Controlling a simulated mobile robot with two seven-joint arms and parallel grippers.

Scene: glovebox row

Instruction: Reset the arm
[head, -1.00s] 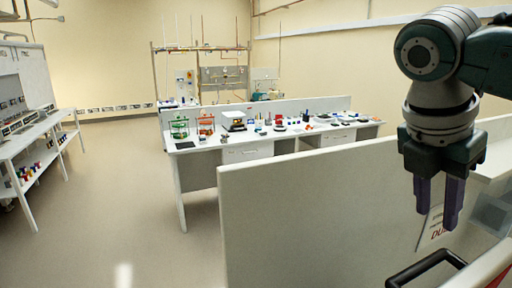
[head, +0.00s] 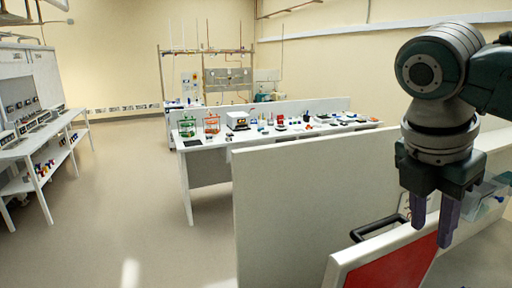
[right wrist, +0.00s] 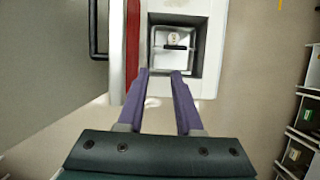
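My right gripper (head: 434,228) hangs at the right of the head view, its two purple fingers pointing down. In the right wrist view the gripper (right wrist: 160,74) has a clear gap between its fingertips, with nothing held. Below and ahead of the fingers in that view is a white unit (right wrist: 207,60) with a square recess holding a small item that I cannot make out. My left gripper is not in view.
A pale partition (head: 290,200) and a white-edged red panel (head: 395,268) stand close below my right arm, with a black handle (head: 378,228) nearby. A bench (head: 205,172) with lab items stands beyond. Open floor (head: 130,200) lies to the left.

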